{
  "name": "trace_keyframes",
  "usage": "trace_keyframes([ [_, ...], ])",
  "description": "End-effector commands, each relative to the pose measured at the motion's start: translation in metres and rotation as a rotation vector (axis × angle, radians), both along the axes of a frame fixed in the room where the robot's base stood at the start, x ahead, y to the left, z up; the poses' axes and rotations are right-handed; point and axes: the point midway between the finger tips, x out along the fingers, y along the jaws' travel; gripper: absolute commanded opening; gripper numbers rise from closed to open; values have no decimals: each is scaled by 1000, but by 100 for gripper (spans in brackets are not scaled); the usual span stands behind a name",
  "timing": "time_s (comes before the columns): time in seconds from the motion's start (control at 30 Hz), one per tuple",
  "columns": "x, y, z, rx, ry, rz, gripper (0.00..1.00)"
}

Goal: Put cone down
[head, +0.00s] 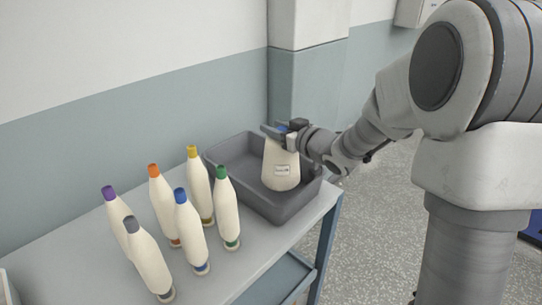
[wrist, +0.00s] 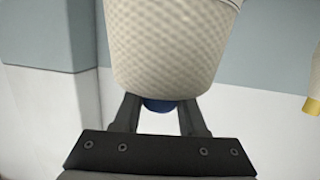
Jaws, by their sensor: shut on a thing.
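My gripper (head: 283,131) is shut on the top of a cream cone (head: 281,165) with a small label on its side. The cone hangs wide end down, over or inside the right part of the grey tray (head: 233,177); I cannot tell whether it touches the tray floor. In the wrist view the cone (wrist: 175,50) fills the top middle, and a blue tip (wrist: 159,106) shows between the two fingers (wrist: 159,118). The cone's lower end is out of the wrist view. The left part of the tray looks empty.
Several cream bobbins with coloured caps stand left of the tray, among them a green-capped one (head: 226,210) close to its wall and a yellow-capped one (head: 200,185). The table (head: 78,268) ends at the right. A wall column (head: 305,85) rises behind the tray.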

Motion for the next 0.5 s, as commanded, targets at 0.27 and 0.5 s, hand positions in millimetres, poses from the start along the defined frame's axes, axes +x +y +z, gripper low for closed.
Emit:
trace_keyframes([
  [0.27,0,0,-26,2,-3,0,0],
  [0.5,0,0,-51,2,-3,0,0],
])
